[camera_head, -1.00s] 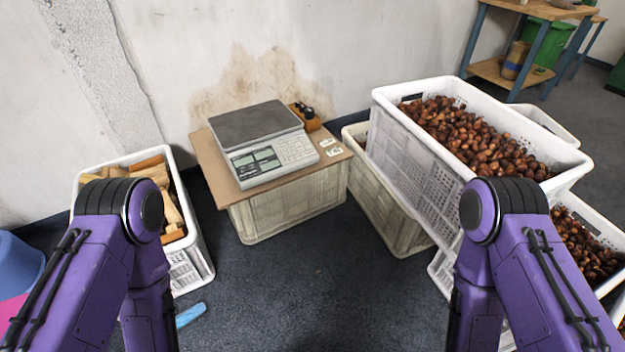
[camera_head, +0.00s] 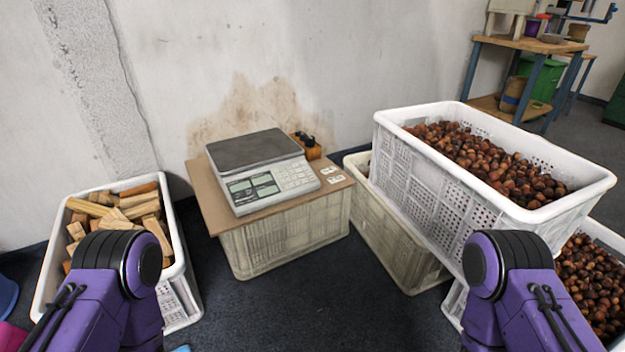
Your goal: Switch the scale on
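The scale (camera_head: 268,187) stands on a brown board (camera_head: 210,205) laid over an upturned-looking pale crate (camera_head: 285,240), near the wall. It has a dark grey weighing plate (camera_head: 253,149) on top and a front panel with a greenish-grey display (camera_head: 253,187) and a keypad (camera_head: 294,175). I cannot read the display or tell from it whether the scale is on. My two purple arms come in at the lower left and lower right, with their bent joints well apart from the scale. Both grippers are out of the picture.
A white crate of wood pieces (camera_head: 48,270) stands at the left. At the right, a white crate of chestnuts (camera_head: 440,165) rests above other crates, and more chestnuts (camera_head: 590,280) lie below. A small brown-and-black item (camera_head: 307,147) sits behind the scale. The floor in front (camera_head: 320,310) is clear.

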